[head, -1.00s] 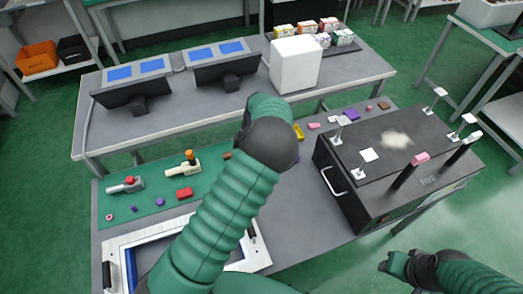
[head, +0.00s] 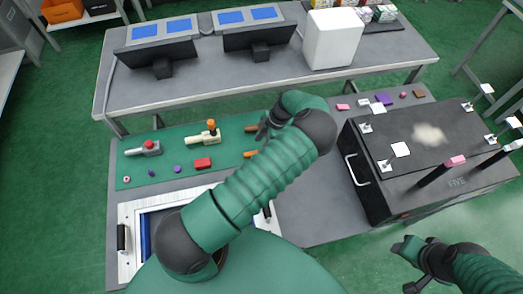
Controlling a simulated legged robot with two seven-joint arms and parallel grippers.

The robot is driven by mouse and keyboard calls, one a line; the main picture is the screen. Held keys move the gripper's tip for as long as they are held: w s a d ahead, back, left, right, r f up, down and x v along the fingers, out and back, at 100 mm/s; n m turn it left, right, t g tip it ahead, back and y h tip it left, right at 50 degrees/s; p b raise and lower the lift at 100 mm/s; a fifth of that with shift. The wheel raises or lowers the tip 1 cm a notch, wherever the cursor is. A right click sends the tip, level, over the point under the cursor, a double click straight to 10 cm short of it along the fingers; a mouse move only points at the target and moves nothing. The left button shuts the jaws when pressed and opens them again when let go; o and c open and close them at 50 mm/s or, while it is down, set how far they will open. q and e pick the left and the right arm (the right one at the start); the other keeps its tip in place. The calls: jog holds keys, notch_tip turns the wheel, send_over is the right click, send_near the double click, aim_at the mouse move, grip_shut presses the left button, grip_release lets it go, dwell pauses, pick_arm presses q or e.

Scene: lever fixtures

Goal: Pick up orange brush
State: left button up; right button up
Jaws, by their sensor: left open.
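A small orange piece (head: 250,154) lies at the right end of the green mat, partly hidden by my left arm; it may be the orange brush, but its shape is not clear. A brown piece (head: 251,128) lies just behind it. My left gripper (head: 263,131) is open beside these pieces, its fingers largely dark and small in the head view. I cannot tell whether it touches either piece. My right gripper (head: 406,268) hangs at the lower right, away from the mat; its jaw opening is unclear.
The green mat (head: 140,174) also holds two lever fixtures (head: 204,136) (head: 143,149) and a red block (head: 203,163). A black box (head: 370,195) with upright posts stands right. A white-framed tray (head: 128,215) lies in front. Monitors (head: 258,40) stand behind.

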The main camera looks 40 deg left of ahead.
pick_arm(q)
jog(key=f, duration=0.1)
jog(key=s+f, duration=0.1)
jog(key=shift+d+f, duration=0.1)
jog(key=shift+f, duration=0.25)
jog(key=shift+d+f, duration=0.25)
jog(key=shift+a, duration=0.35)
jog(key=c, duration=0.9)
jog(key=shift+d, duration=0.1)
grip_shut()
jog(key=shift+d, duration=0.1)
